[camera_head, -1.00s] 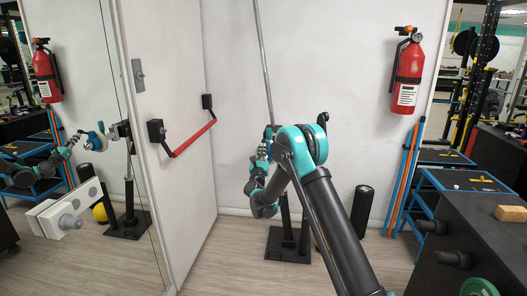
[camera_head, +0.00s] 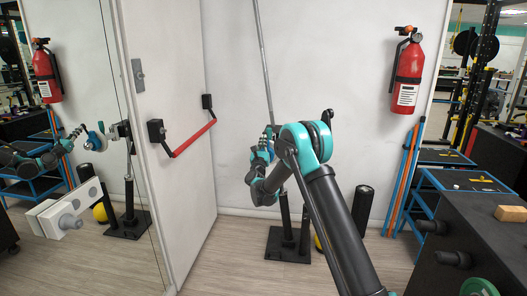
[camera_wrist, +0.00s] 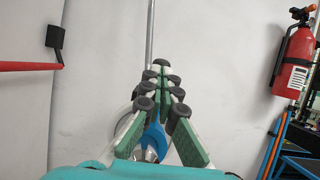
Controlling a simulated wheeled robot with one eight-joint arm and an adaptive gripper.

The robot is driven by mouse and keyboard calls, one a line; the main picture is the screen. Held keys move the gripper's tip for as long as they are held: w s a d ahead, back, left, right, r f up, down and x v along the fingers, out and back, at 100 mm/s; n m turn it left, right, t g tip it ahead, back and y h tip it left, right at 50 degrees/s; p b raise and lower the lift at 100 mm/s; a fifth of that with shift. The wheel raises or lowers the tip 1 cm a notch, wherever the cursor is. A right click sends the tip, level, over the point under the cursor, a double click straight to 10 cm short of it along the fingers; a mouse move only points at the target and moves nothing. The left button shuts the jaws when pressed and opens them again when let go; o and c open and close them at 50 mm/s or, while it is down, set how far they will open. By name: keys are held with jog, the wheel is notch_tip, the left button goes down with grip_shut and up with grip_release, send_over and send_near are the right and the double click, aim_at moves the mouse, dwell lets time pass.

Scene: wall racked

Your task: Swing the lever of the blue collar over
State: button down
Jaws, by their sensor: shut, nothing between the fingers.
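The blue collar (camera_wrist: 152,138) shows in the wrist view only as a blue patch behind and between my fingers, at the low end of the thin metal bar (camera_wrist: 150,35). Its lever cannot be told apart from it. My gripper (camera_wrist: 161,64) has its fingertips together with nothing between them, in front of the bar and collar. Whether it touches the collar cannot be seen. In the head view my arm mostly hides gripper and collar; the bar (camera_head: 262,50) rises above them. The mirror at left shows a blue shape (camera_head: 94,141) beside my gripper's reflection.
A black stand (camera_head: 288,245) is on the floor below my arm. A door with a red push bar (camera_head: 194,139) is at left. A fire extinguisher (camera_head: 407,78) hangs at right. A black roller (camera_head: 362,208) and a dark bench (camera_head: 450,225) are at right.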

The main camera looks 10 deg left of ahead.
jog(key=shift+v, duration=2.15)
jog(key=v, duration=1.2)
jog(key=s+d+r+n+g+y, duration=0.1)
jog(key=d+r+n+g+y, duration=0.4)
jog(key=n, duration=0.8)
jog(key=s+d+n+g+y, duration=0.2)
jog(key=s+d+n+g, duration=0.1)
jog(key=s+d+n, duration=0.5)
jog(key=s+d+f+n+g+h, duration=0.2)
jog(key=s+d+f+n, duration=0.3)
jog(key=s, duration=0.6)
jog(key=s+d+f+n+g+h, duration=0.2)
jog(key=s+d+f+n+g, duration=0.3)
jog(key=s+d, duration=0.3)
jog(key=s+d+f+n+g+h, duration=0.2)
jog(key=s+d+f, duration=0.4)
jog(key=s, duration=0.8)
jog(key=d+n+g, duration=0.1)
jog(key=n, duration=0.1)
jog(key=shift+s+d+f+n+h, duration=0.2)
jog(key=shift+f+n+h, duration=0.1)
jog(key=shift+f+n, duration=0.1)
